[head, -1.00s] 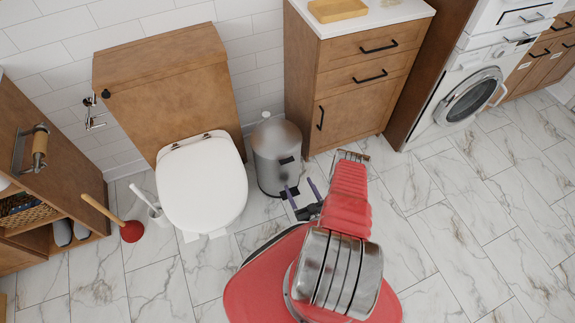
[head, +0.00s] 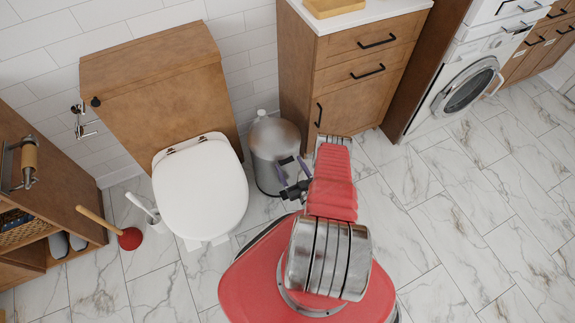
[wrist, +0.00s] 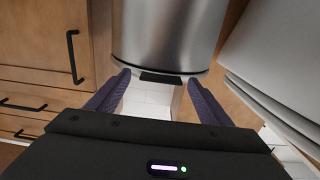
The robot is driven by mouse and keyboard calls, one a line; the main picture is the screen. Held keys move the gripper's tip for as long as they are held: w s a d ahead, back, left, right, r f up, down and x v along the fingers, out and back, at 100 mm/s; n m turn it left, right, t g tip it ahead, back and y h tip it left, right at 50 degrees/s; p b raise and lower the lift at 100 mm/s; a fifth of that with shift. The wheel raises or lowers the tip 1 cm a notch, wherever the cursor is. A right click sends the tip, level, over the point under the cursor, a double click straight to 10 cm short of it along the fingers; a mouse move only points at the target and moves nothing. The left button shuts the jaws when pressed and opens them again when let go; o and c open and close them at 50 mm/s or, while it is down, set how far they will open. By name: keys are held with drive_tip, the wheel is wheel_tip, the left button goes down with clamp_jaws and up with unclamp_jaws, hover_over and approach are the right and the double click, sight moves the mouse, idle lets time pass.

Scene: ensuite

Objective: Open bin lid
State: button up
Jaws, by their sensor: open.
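The bin (head: 272,140) is a silver metal cylinder with a domed top, standing on the floor between the toilet and the wooden cabinet. Its lid looks shut. My gripper (head: 291,170) is at the bin's front, with its purple fingers open and nothing held. In the wrist view, my gripper (wrist: 158,80) has its fingers spread either side of a dark strip at the edge of the bin (wrist: 168,35). I cannot tell whether the strip is a pedal or a tab, or whether the fingers touch the bin. My arm hides part of the floor by the bin.
The toilet (head: 200,190) stands close on the bin's left. The wooden cabinet (head: 345,90) with black handles stands close on its right. A plunger (head: 128,238) and a toilet brush (head: 140,205) are further left. The tiled floor (head: 450,220) is clear on the right.

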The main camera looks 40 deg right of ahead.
drive_tip(key=c, duration=1.5)
drive_tip(key=shift+s+d, duration=0.1)
drive_tip(key=shift+d, duration=0.1)
drive_tip(key=shift+a+r, duration=0.1)
drive_tip(key=shift+a, duration=0.05)
